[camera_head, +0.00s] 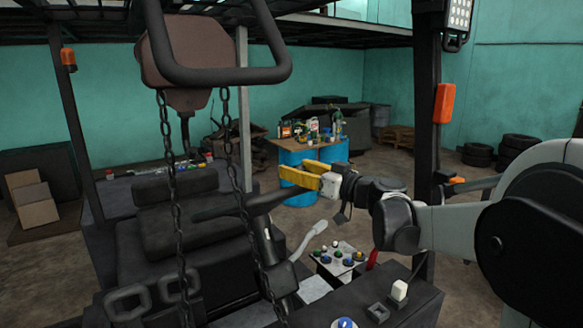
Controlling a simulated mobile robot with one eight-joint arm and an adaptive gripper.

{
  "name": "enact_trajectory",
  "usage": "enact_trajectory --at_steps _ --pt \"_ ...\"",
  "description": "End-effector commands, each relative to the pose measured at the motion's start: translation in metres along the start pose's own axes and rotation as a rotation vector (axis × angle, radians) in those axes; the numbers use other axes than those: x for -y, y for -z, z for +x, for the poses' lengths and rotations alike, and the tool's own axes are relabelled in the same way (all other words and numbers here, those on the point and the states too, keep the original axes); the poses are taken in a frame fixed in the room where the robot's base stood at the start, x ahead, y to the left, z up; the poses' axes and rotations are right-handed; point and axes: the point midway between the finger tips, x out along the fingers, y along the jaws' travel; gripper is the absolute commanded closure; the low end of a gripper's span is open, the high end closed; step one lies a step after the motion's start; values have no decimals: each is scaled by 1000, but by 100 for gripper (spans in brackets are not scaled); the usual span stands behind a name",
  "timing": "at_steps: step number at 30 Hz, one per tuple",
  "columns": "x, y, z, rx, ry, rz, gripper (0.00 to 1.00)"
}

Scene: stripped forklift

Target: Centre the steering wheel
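A dark, thin shape that looks like the steering wheel (238,207) shows nearly edge-on in front of the black seat. I cannot make out its spokes or how far it is turned. My gripper (280,172) has yellow fingers that point left, above and right of the wheel. The fingers look parted with a narrow gap, and nothing shows between them. The gripper appears apart from the wheel. A hanging chain crosses in front of part of the wheel.
A brown hoist body (190,60) with a black bar loop and hanging chains (172,200) fills the near left. A control panel (340,258) and grey lever (307,241) stand below my gripper. A dark post (428,110) rises beside my arm. Blue drums (315,152) stand behind.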

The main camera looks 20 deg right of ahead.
Motion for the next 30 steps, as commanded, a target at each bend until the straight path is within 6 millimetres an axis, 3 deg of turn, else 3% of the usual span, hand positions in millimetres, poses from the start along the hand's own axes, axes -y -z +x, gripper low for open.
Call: enact_trajectory --at_steps 7,12,13,23,30 --pt "0 0 0 0 0 0 43" --pt "0 0 0 0 0 0 95" --pt "0 0 0 0 0 0 100" --pt "4 0 0 2 -11 -7 100" --pt "23 2 0 6 -93 -54 100"
